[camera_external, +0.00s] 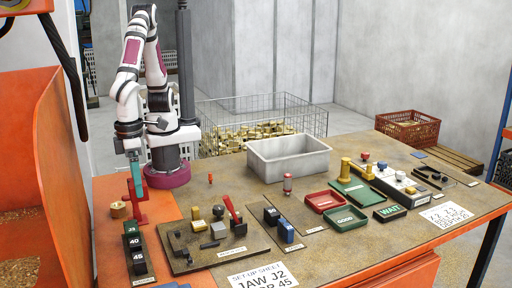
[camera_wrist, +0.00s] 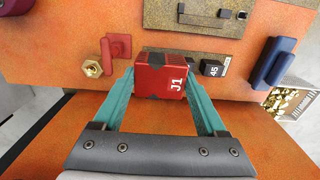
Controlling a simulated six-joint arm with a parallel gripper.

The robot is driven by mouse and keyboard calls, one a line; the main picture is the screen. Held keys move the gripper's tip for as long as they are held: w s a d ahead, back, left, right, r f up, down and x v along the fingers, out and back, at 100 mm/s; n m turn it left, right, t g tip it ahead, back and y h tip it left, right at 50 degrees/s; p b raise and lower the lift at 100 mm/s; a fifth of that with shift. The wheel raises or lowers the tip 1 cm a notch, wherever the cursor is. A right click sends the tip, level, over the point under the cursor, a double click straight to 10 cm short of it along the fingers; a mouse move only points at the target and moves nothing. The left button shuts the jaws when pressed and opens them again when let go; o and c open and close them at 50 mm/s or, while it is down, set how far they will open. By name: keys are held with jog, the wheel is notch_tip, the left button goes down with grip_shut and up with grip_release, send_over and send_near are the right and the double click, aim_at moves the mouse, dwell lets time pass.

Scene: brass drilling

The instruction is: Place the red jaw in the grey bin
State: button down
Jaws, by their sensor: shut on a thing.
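The red jaw (camera_wrist: 160,76), a block marked J1, sits between my two teal fingers in the wrist view. My gripper (camera_wrist: 158,84) is shut on it. In the outside view my gripper (camera_external: 135,176) points down at the left end of the bench, with the red jaw (camera_external: 137,189) at its fingertips. Whether the jaw touches anything below is hard to tell. The grey bin (camera_external: 262,165) is an open pale tub at the back middle of the bench, well to the right of my gripper. It is not in the wrist view.
A brass hex piece (camera_wrist: 92,68) and a red fixture (camera_wrist: 118,46) lie close to the jaw. Black numbered blocks (camera_external: 135,242) stand in front. A board (camera_external: 235,250) with several small parts lies between my gripper and the bench's middle. Red and green trays (camera_external: 325,201) sit further right.

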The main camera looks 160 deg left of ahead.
jog(key=r, duration=0.4)
jog(key=shift+w+a+r, duration=0.2)
jog(key=shift+a, duration=0.1)
jog(key=w+a+n, duration=0.4)
jog(key=a+n, duration=0.1)
jog(key=a, duration=1)
jog(key=s+a+n, duration=0.2)
jog(key=a+n, duration=0.2)
jog(key=a, duration=0.7)
jog(key=s+a+n, duration=0.3)
jog(key=a, duration=0.8)
jog(key=s+a+n, duration=0.6)
jog(key=s+a, duration=0.8)
jog(key=a, duration=0.1)
jog(key=s+a+f, duration=0.2)
jog(key=f, duration=0.2)
jog(key=s+a+f, duration=0.3)
jog(key=f, duration=0.1)
jog(key=s+a+f, duration=0.2)
jog(key=s+f, duration=0.1)
jog(key=f, duration=0.1)
jog(key=shift+s+a+f, duration=0.15)
jog(key=shift+s+a, duration=0.05)
jog(key=shift+s, duration=0.05)
jog(key=shift+s+a+f, duration=0.1)
jog(key=shift+f, duration=1)
jog(key=shift+s+a+f, duration=0.1)
jog(key=shift+f, duration=1)
